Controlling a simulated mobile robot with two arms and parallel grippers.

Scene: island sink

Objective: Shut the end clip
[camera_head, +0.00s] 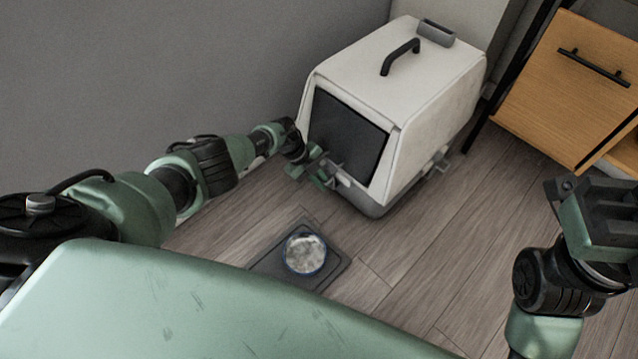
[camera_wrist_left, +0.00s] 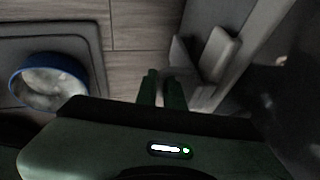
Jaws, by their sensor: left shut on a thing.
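The end clip (camera_head: 341,177) is a small pale grey part low on the front end of a white and grey pet carrier (camera_head: 440,85), below its dark door panel. My left gripper (camera_head: 318,170) is at this end of the carrier, shut on the clip. In the left wrist view, the fingers of my left gripper (camera_wrist_left: 163,88) are close together, with pale grey clip parts (camera_wrist_left: 222,52) just beyond them. What lies between the fingertips is mostly hidden, and I cannot tell the clip's exact angle. My right gripper (camera_head: 600,205) is raised at the right edge, away from the carrier.
A blue-rimmed bowl (camera_head: 305,254) sits on a dark mat (camera_head: 333,275) on the wood floor in front of the carrier. Another clip (camera_head: 440,160) is on the carrier's right side. A wooden cabinet (camera_head: 565,95) stands at right. A grey wall (camera_head: 150,80) is behind my left arm.

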